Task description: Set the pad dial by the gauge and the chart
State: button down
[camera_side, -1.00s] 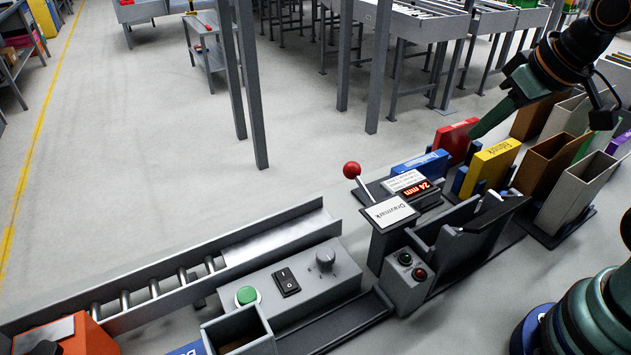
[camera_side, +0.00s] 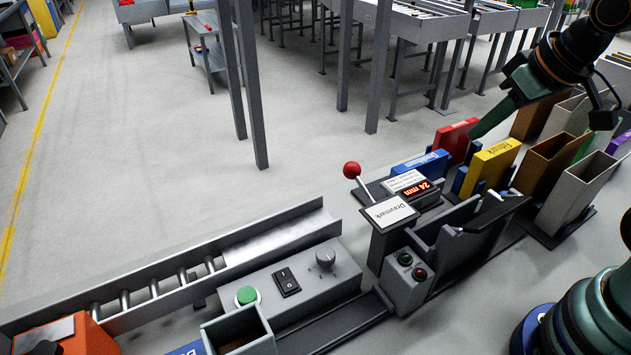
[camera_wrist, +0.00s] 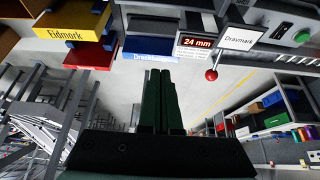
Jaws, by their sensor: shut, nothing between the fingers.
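A white chart card (camera_side: 403,180) with print too small to read lies beside the gauge. A white sign (camera_side: 389,211) reads "Dravmark". My gripper (camera_side: 478,132) is shut and empty, near the red and yellow boxes, well right of the dial. Its green fingers (camera_wrist: 160,78) point forward in the wrist view.
A red-knobbed lever (camera_side: 352,170) stands by the gauge. Blue (camera_side: 425,165), red (camera_side: 455,140) and yellow (camera_side: 492,165) boxes stand at right, beside open bins (camera_side: 575,190). A green button (camera_side: 247,295) is left of the switch. A metal roller channel (camera_side: 180,275) runs behind the control box.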

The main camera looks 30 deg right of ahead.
jog(key=c, duration=1.5)
grip_release()
jog(key=shift+c, duration=0.2)
jog(key=o, duration=0.5)
jog(key=shift+a, duration=0.1)
jog(key=o, duration=0.5)
jog(key=shift+w+a+n, duration=0.25)
jog(key=shift+a+n, duration=0.05)
jog(key=shift+n, duration=0.1)
jog(key=shift+o, duration=0.4)
jog(key=w+a+f+n+g, duration=0.1)
jog(key=w+a+n+g, duration=0.2)
jog(key=a+n, duration=0.5)
jog(key=w+a, duration=0.1)
jog(key=a, duration=0.2)
jog(key=shift+w+n+y, duration=0.2)
jog(key=shift+n+y, duration=0.2)
jog(key=n+g, duration=0.3)
jog(key=n, duration=0.5)
send_over(326, 254)
notch_tip(326, 254, down, 6)
jog(key=f, duration=0.1)
jog(key=shift+h, duration=0.4)
notch_tip(326, 254, down, 11)
jog(key=shift+r, duration=0.1)
grip_shut()
